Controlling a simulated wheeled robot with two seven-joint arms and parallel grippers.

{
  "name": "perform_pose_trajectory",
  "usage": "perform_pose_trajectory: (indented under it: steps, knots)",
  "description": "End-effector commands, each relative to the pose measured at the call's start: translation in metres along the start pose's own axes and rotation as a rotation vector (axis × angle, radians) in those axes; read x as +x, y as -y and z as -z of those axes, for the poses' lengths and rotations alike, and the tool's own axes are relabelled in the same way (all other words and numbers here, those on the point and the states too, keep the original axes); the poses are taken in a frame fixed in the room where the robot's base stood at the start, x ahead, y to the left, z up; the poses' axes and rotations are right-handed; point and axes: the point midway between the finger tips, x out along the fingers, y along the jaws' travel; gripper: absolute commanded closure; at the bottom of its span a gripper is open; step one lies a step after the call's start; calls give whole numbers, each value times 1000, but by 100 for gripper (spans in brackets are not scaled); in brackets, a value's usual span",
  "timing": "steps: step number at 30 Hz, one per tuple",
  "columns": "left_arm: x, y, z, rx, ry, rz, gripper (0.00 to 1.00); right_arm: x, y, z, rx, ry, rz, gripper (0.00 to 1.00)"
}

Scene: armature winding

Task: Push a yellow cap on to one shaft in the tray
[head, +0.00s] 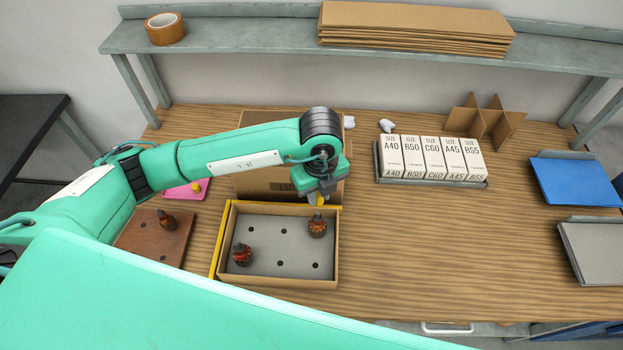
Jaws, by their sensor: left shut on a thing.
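The tray (279,285) is a cardboard box with a grey holed insert. Two dark red-brown armatures with short shafts stand upright in it: one at the back right (317,226) and one at the left (242,256). My left gripper (318,198) points down over the tray's back right corner, just above the back right armature. It is shut on a small yellow cap (320,200), mostly hidden by the fingers. Whether the cap touches the shaft below, I cannot tell. Another yellow cap (196,187) lies on a pink pad (183,194). My right gripper is out of view.
A brown board (140,235) with another armature (167,219) lies left of the tray. A cardboard box (262,187) stands behind the tray. Sized white boxes (430,157) stand in a holder at the back. The table's right-centre is clear.

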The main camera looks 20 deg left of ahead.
Motion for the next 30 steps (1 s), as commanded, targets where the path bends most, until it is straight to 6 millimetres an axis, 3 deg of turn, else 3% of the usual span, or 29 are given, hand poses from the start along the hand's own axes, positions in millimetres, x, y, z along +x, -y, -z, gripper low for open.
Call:
perform_pose_trajectory:
  steps: [8,20,30]
  knots:
    - [11,0,1,-3,0,-1,100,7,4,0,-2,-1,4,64]
    - [46,0,1,-3,0,-2,100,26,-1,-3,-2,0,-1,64]
    - [49,0,1,-2,0,-1,100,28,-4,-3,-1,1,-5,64]
